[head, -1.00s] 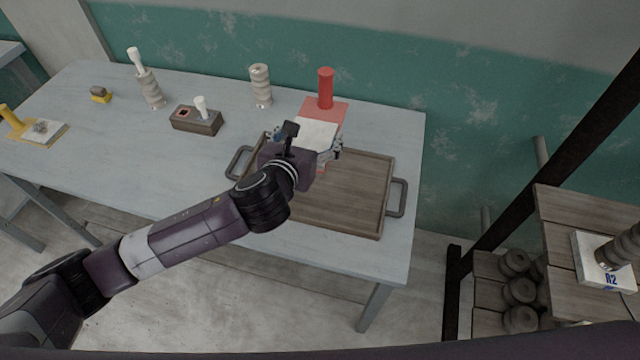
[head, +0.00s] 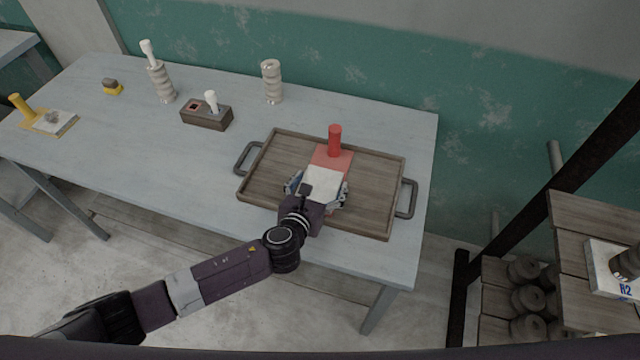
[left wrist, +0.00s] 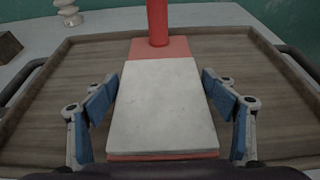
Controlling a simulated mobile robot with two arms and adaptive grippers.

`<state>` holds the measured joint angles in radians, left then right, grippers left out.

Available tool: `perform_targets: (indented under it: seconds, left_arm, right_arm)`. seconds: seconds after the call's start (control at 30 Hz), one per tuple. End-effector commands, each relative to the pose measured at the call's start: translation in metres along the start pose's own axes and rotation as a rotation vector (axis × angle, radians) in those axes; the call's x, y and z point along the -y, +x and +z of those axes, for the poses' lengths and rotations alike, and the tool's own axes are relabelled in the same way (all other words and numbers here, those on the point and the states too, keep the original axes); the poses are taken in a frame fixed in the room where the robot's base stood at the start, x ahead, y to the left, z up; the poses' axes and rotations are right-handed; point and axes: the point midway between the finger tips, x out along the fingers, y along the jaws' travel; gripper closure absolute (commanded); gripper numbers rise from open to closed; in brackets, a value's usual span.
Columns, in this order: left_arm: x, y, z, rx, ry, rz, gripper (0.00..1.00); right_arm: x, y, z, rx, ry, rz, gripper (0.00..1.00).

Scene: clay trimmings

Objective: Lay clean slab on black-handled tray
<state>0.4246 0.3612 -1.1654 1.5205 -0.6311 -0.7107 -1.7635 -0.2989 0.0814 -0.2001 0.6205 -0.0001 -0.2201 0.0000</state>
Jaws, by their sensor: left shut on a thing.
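The clean slab (head: 323,186) is a pale square sheet on a red board with an upright red post (head: 335,140). In the left wrist view the slab (left wrist: 163,105) fills the middle, with red showing under its near edge. The wooden tray (head: 375,190) with dark handles lies on the table, and the slab is over its middle. I cannot tell whether the board touches the tray floor. My left gripper (head: 317,188) is shut on the slab and its board, with blue-padded fingers on either side. My right gripper is not in view.
A dark block (head: 206,115) with a white peg, a ribbed grey column (head: 272,82) and another column with a white top (head: 161,82) stand behind left. A yellow-posted board (head: 48,122) with a lumpy slab is far left. Shelving (head: 577,210) stands right.

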Motion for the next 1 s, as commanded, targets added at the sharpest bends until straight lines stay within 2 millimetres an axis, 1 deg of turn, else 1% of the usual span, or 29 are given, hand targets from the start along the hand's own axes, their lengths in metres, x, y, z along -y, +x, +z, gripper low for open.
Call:
perform_targets:
  seconds: [0.27,0.37,0.4,0.53,0.87,0.9,1.0]
  left_arm:
    - [-0.0001,0.001,0.0002,0.003,-0.001,0.0,0.56]
    - [-0.0001,0.0021,-0.0027,0.003,-0.001,0.0,0.56]
    - [-0.0004,0.002,-0.0038,0.001,-0.001,0.0,0.2]
    - [-0.0003,0.0017,-0.0034,0.001,-0.001,0.0,0.06]
    - [-0.0004,0.001,-0.0015,0.001,-0.001,0.001,0.05]
    - [-0.0004,0.0001,0.001,0.001,0.0,0.0,0.05]
    - [-0.0005,-0.0071,-0.0012,0.0,0.0,0.0,0.05]
  right_arm:
    - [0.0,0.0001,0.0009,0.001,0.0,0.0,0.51]
    - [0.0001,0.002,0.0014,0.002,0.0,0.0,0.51]
    - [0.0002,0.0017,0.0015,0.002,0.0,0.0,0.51]
    - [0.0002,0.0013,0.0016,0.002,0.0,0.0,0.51]
    - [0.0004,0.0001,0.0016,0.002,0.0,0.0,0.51]
    - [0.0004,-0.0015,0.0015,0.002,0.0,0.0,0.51]
    - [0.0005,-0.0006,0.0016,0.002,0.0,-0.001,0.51]
